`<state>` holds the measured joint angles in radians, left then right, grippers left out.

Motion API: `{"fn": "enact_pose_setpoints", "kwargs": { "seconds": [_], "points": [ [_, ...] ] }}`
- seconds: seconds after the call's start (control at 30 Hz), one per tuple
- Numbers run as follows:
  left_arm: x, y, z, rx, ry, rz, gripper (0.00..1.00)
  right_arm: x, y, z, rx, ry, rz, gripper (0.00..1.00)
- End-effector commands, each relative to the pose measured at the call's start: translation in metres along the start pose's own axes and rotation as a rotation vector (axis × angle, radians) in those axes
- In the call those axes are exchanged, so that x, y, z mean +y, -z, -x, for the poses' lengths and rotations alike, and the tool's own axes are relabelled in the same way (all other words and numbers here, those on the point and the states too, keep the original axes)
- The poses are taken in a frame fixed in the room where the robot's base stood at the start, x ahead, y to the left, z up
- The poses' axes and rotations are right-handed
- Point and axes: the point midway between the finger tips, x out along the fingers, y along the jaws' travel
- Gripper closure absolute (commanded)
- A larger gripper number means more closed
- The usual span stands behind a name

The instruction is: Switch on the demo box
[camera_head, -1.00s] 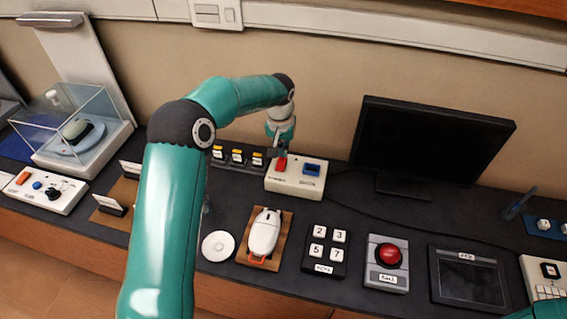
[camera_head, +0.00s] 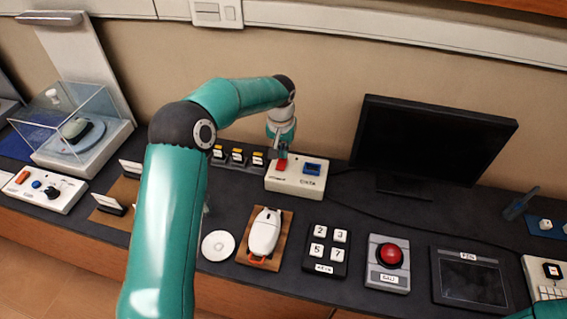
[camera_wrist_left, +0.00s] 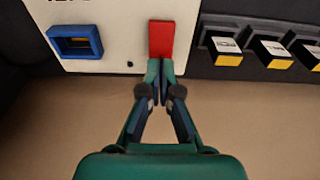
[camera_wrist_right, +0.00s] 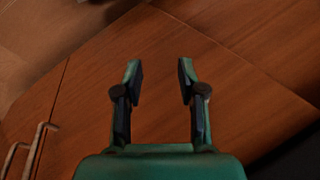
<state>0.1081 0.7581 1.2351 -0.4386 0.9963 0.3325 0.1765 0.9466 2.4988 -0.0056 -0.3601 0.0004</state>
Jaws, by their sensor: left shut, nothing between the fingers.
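The demo box (camera_head: 284,184) is a white box at the back of the counter, left of the monitor. It has a red rocker switch (camera_head: 281,166) and a blue-framed socket (camera_head: 312,168) on top. In the left wrist view the red switch (camera_wrist_left: 161,38) is right above my fingertips, and the blue frame (camera_wrist_left: 75,42) is to its left. My left gripper (camera_wrist_left: 165,66) is shut and empty, its tips at the near end of the red switch; I cannot tell if they touch. My right gripper (camera_wrist_right: 158,68) is open and empty in front of wooden panels.
Several black blocks with yellow parts (camera_head: 238,157) stand close beside the box. A monitor (camera_head: 432,140) stands to the right. A glass case (camera_head: 72,130) is at the left.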

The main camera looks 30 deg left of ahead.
Motion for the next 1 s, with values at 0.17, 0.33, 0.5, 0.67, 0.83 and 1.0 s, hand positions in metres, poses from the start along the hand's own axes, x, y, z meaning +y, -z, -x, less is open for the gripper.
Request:
{"fn": "enact_pose_setpoints", "kwargs": {
  "seconds": [0.17, 0.33, 0.5, 0.67, 0.83, 1.0],
  "points": [
    [0.000, -0.001, -0.004, 0.000, 0.000, 0.000, 1.00, 0.001, 0.000, -0.003, 0.000, 0.000, 0.000, 0.60],
    [0.000, -0.001, -0.006, -0.001, 0.000, -0.001, 1.00, 0.002, 0.000, -0.004, 0.000, 0.000, 0.000, 0.60],
    [0.000, -0.001, -0.009, -0.001, 0.000, -0.001, 1.00, 0.002, 0.000, -0.006, 0.000, 0.000, 0.000, 0.60],
    [0.001, -0.002, -0.011, 0.000, 0.000, -0.001, 1.00, 0.003, 0.000, -0.008, 0.000, 0.000, 0.000, 0.60],
    [0.001, -0.002, -0.014, -0.001, 0.000, -0.001, 1.00, 0.003, 0.000, -0.009, 0.000, 0.000, 0.000, 0.60],
    [0.001, -0.003, -0.014, -0.002, 0.000, -0.001, 1.00, 0.003, 0.000, -0.009, 0.000, 0.000, 0.000, 0.60]
  ]
}}
